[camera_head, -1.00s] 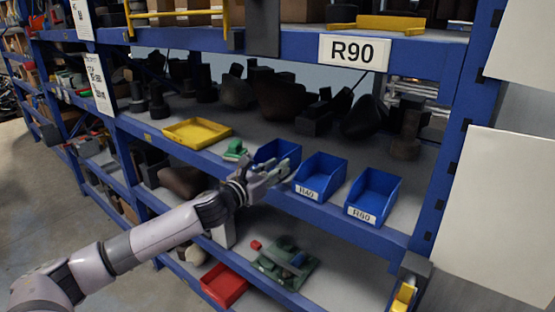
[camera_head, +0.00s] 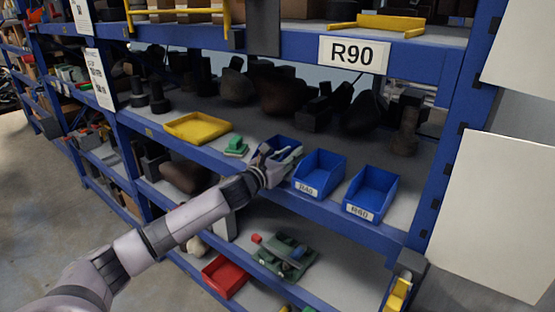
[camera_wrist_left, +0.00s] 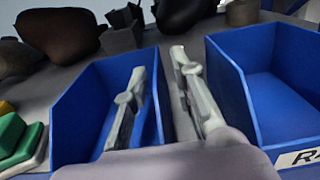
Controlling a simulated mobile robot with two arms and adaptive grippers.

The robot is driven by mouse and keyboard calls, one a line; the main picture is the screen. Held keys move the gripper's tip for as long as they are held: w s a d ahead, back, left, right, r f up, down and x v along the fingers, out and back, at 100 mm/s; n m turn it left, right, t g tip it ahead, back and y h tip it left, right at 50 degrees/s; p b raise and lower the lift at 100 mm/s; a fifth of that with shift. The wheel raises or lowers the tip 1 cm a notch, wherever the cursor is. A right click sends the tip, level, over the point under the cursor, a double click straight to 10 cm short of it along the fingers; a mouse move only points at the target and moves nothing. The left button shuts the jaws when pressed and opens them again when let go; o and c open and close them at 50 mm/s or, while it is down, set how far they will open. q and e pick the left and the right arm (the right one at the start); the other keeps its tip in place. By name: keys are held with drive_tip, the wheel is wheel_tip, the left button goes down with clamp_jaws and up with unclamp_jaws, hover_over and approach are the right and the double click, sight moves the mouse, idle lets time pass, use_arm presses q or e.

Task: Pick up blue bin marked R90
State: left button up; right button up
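Three blue bins stand in a row on the middle shelf. My left gripper (camera_head: 284,156) is at the left bin (camera_head: 279,141) and hides its front label. The middle bin (camera_head: 320,173) has a label like R40; the right bin (camera_head: 371,192) has one like R60, but the digits are blurred. In the left wrist view, my left gripper (camera_wrist_left: 158,66) is open, with one finger inside the left bin (camera_wrist_left: 85,100) and the other in the gap beside the middle bin (camera_wrist_left: 270,85). The fingers straddle the left bin's right wall with visible space. My right gripper is not in view.
A sign R90 (camera_head: 353,53) is on the shelf beam above. A yellow tray (camera_head: 197,128) and a green block (camera_head: 236,146) lie left of the bins. Dark objects (camera_head: 280,92) stand behind. A blue post (camera_head: 453,130) bounds the shelf on the right.

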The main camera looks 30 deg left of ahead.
use_arm(q)
clamp_jaws()
drive_tip(key=shift+r, duration=0.15)
idle(0.4)
